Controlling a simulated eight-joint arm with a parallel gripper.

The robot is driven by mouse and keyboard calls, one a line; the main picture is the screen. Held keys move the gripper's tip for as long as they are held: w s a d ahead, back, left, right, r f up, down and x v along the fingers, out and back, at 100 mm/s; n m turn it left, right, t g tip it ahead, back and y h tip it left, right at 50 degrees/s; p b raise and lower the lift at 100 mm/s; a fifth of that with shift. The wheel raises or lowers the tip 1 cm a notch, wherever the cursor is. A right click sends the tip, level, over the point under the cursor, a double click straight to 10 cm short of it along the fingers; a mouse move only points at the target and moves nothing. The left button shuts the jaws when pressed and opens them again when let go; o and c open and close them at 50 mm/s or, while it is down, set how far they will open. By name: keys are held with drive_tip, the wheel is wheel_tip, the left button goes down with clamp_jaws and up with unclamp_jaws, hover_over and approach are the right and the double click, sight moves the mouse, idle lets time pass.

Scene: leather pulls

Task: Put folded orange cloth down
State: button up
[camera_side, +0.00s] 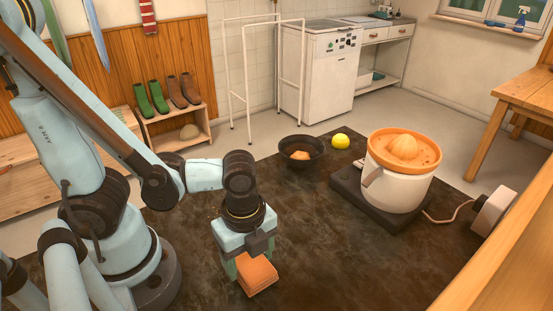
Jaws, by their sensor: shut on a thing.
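The folded orange cloth (257,275) is at the lower middle of the side view, directly under my gripper (244,265). My gripper points down and is shut on the cloth, with the fingers at its sides. The cloth looks like a small thick block with a flat top. It is at or close above the dark worktop (340,265); I cannot tell whether it touches. The gripper body hides part of the cloth's back.
A white juicer (395,185) with an orange top stands on a dark base at right, its cord running to a white box (492,212). A dark bowl (302,151) and a yellow lemon (341,142) lie further back. The worktop between cloth and juicer is clear.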

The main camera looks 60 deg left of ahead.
sight(248, 258)
drive_tip(key=shift+f, duration=0.3)
drive_tip(key=shift+f, duration=0.1)
drive_tip(key=o, duration=1.1)
drive_tip(key=shift+r, duration=6.05)
drive_tip(key=w+a+r+n+t, duration=0.1)
drive_tip(key=w+a+n+t, duration=0.6)
drive_tip(key=n, duration=1.1)
drive_tip(key=w+a, duration=0.2)
drive_tip(key=w, duration=0.1)
drive_tip(key=shift+w+a, duration=0.15)
drive_tip(key=shift+w, duration=0.1)
drive_tip(key=shift+r, duration=0.1)
